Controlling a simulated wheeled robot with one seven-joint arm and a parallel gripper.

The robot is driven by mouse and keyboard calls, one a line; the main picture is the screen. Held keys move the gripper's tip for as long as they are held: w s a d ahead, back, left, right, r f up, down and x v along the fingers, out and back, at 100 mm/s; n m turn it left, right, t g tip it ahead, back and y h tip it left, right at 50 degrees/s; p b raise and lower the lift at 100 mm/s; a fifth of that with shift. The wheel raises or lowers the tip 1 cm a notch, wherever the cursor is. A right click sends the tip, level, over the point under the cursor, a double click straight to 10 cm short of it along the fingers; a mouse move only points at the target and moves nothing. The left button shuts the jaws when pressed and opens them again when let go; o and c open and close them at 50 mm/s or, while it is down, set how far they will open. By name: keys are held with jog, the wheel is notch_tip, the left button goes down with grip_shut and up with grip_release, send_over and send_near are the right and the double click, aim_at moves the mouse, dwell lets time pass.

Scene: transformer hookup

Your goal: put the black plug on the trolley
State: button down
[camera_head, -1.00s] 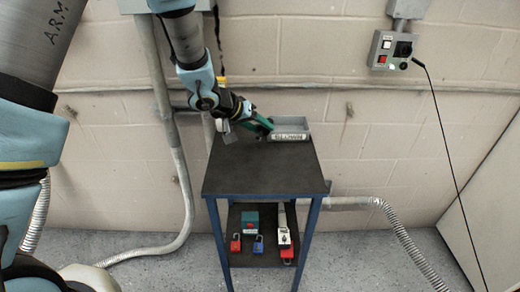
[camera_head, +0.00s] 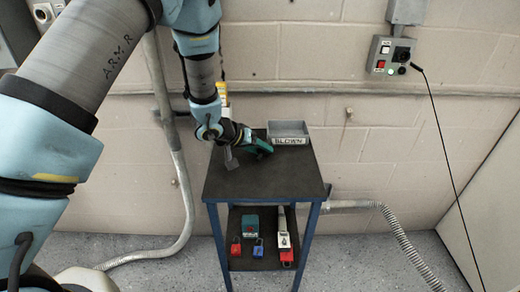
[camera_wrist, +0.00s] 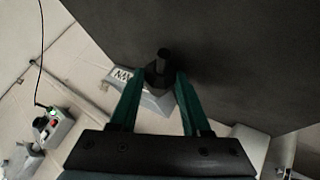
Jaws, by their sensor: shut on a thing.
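My gripper (camera_head: 266,149) is over the back part of the trolley's dark top (camera_head: 240,180), just in front of the grey tray. In the wrist view its two green fingers (camera_wrist: 160,76) are closed on the black plug (camera_wrist: 162,60), which sits between the fingertips. The dark trolley top (camera_wrist: 235,60) fills the upper right there. I cannot tell whether the plug touches the top. In the head view the plug is hard to make out against the dark top.
The lower shelf holds a teal box (camera_head: 250,222), red and blue padlocks (camera_head: 258,248) and a white device (camera_head: 283,238). A control box (camera_head: 390,56) with a hanging black cable is on the wall. The trolley top's front is clear.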

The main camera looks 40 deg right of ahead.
jog(key=shift+s+a+f, duration=0.15)
jog(key=shift+a+f, duration=0.15)
jog(key=shift+f, duration=0.45)
jog(key=c, duration=0.6)
grip_release()
jog(key=shift+c, duration=0.2)
jog(key=shift+r, duration=0.6)
jog(key=b+v, duration=0.1)
jog(key=v, duration=1)
jog(key=shift+r, duration=0.55)
jog(key=shift+w+a, duration=0.1)
jog(key=shift+w, duration=0.1)
jog(key=w+a+r+n+t+y, duration=0.25)
jog(key=w+a, duration=0.45)
jog(key=a, duration=0.5)
jog(key=w+a+r+n+t+y, duration=0.1)
jog(key=w+a+n+t+y, duration=0.25)
jog(key=w+a, duration=0.55)
jog(key=s+a+r+n+g+y, duration=0.1)
jog(key=s+a+g, duration=0.1)
jog(key=s+a, duration=0.4)
jog(key=s+a+r+n+g+y, duration=0.1)
jog(key=s+a+n+g+y, duration=0.1)
jog(key=s+a, duration=0.5)
jog(key=a, duration=0.6)
jog(key=shift+s+a, duration=0.2)
jog(key=shift+a, duration=0.1)
